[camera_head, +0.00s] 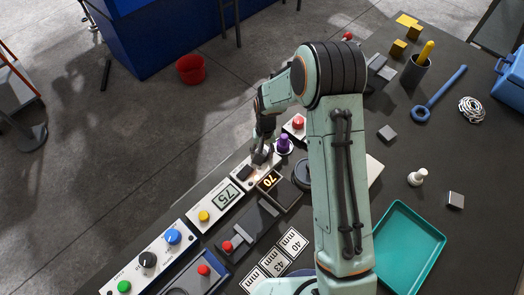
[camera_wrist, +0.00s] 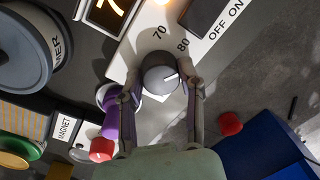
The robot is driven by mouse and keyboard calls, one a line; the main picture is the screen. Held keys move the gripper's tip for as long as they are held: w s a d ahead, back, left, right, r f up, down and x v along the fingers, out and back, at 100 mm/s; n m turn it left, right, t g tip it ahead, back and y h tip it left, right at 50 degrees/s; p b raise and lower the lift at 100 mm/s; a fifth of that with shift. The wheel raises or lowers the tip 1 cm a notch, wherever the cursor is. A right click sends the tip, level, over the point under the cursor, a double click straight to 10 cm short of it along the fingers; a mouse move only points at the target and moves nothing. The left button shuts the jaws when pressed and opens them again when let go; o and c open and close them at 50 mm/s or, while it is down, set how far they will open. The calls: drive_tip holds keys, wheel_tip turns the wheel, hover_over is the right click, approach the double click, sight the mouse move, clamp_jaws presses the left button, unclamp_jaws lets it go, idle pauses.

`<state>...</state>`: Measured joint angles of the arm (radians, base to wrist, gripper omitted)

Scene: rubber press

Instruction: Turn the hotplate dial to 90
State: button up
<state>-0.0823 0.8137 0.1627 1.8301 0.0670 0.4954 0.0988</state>
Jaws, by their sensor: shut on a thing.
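The hotplate (camera_head: 243,184) is a long white unit at the table's far left edge, with an orange lit display (camera_head: 270,181) that reads 70. In the wrist view the dial (camera_wrist: 156,70) is a round grey knob with a white pointer line. My gripper (camera_wrist: 162,84) is shut on the dial, one finger at each side. The pointer aims right, toward the right finger, past the printed 80. The labels 70 and 80 show; no 90 label shows, and the right finger covers part of the panel. In the head view my gripper (camera_head: 259,160) reaches down over the panel and hides the dial.
A purple piece on a white base (camera_head: 284,145) stands close beside my gripper, with a red button (camera_head: 298,123) behind. A dark switch (camera_wrist: 207,17) marked OFF and ON is on the panel. A dark round object (camera_head: 301,174) stands near the display. Floor lies beyond the edge.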

drive_tip(key=m, duration=0.4)
drive_tip(key=shift+m, duration=1.8)
drive_tip(key=shift+s, duration=0.1)
drive_tip(key=o, duration=1.2)
drive_tip(key=shift+c, duration=0.2)
wheel_tip(320, 180, up, 12)
drive_tip(key=shift+s+d, duration=0.15)
drive_tip(key=shift+d, duration=0.15)
